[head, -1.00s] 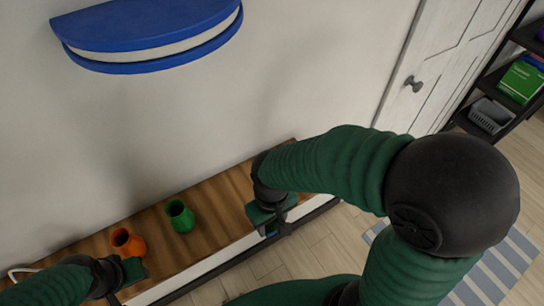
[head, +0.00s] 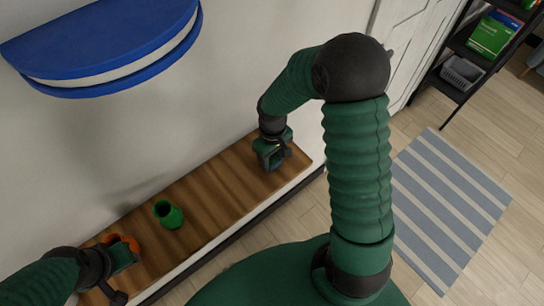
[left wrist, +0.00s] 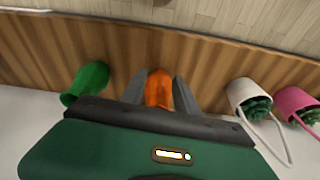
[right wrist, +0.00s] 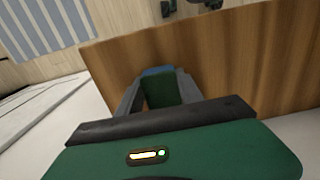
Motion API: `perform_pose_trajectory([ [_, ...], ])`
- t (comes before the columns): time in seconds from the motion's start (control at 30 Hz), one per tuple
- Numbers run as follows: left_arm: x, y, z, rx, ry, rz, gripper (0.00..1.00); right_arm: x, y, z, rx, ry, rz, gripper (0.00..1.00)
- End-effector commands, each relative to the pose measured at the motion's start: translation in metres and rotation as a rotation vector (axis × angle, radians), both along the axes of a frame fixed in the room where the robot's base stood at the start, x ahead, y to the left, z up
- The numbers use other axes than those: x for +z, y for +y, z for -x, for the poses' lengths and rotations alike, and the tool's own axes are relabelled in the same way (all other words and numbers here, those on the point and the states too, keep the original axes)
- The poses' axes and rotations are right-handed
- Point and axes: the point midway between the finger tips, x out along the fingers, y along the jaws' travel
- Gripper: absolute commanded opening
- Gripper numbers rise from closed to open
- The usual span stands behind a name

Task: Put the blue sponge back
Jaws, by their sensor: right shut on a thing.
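My right gripper (head: 270,158) is shut over the far right end of the wooden shelf board (head: 205,205). In the right wrist view its fingers hold a block with a dark green face and a blue edge, which I take for the blue sponge (right wrist: 157,71). Much of it is hidden, and I cannot tell whether it touches the board. My left gripper (head: 124,270) is at the left end of the board. In the left wrist view its fingers are apart on either side of an orange vase (left wrist: 158,88), with narrow gaps.
A green vase (head: 168,214) stands on the board right of the orange one. A blue half-round wall shelf (head: 105,45) hangs above. A white pot (left wrist: 250,98) and a pink pot (left wrist: 298,104) show in the left wrist view. The board between green vase and right gripper is clear.

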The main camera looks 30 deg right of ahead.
Motion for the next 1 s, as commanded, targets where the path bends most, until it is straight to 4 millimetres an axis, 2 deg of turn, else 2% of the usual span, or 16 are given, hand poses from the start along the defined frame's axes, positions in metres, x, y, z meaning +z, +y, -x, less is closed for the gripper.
perform_pose_trajectory([
  [0.33,-0.001,0.000,0.000,0.001,0.001,0.000,0.36,-0.009,0.002,-0.002,0.002,0.000,0.001,0.05],
  [0.37,-0.001,0.000,0.000,0.001,0.001,0.000,0.36,-0.009,0.002,-0.002,0.002,0.000,0.001,0.45],
  [0.53,0.000,0.000,0.000,0.001,0.001,0.000,0.36,-0.008,0.001,-0.002,0.001,-0.001,0.000,0.65],
  [0.87,0.002,0.000,0.000,0.000,0.000,0.000,0.36,-0.004,0.001,-0.002,0.001,-0.002,0.001,0.65],
  [1.0,-0.002,0.000,0.000,0.000,0.000,0.000,0.36,0.018,0.001,-0.003,0.000,-0.007,0.002,0.65],
])
